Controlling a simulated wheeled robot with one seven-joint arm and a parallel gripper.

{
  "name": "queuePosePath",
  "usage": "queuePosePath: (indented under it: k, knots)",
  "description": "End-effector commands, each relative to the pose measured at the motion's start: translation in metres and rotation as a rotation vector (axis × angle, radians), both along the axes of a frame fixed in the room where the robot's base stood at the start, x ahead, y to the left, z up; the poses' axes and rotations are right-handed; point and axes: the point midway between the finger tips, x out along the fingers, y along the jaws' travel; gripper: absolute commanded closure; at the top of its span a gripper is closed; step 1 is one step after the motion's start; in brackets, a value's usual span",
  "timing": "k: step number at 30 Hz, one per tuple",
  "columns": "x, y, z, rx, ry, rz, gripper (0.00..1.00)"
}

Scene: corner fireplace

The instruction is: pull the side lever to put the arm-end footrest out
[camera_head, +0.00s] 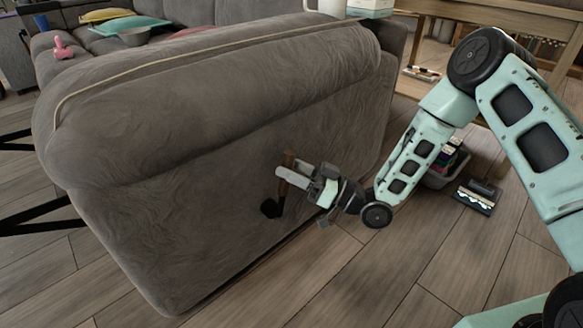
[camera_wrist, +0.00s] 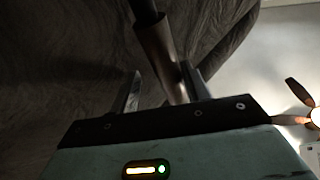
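The side lever has a brown handle (camera_head: 289,160) and a dark lower end (camera_head: 271,208) at the grey sofa's (camera_head: 190,190) outer arm panel. It stands slightly tilted. My gripper (camera_head: 296,178) is at the handle's upper part, coming from the right. In the wrist view the brown handle (camera_wrist: 160,48) runs between the two fingers of my gripper (camera_wrist: 160,85). It lies closer to the right finger, with a clear gap to the left finger, so the gripper looks open around it. Contact with the right finger cannot be told. I cannot make out the footrest for certain.
A crate with colourful items (camera_head: 445,165) and a small dark object (camera_head: 475,197) are on the floor at right, beside a wooden table (camera_head: 500,20). The wooden floor in front is clear.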

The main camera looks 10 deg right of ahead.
Motion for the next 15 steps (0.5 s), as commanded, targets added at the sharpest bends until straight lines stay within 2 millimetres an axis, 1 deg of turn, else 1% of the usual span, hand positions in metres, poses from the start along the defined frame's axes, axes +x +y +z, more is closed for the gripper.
queuePosePath:
  k: [10, 13, 15]
  knots:
    - [0.002, -0.001, 0.001, 0.002, -0.004, -0.005, 0.55]
    - [0.000, -0.006, 0.000, 0.001, -0.002, -0.005, 0.55]
    - [-0.003, -0.013, -0.002, 0.000, 0.000, -0.007, 0.55]
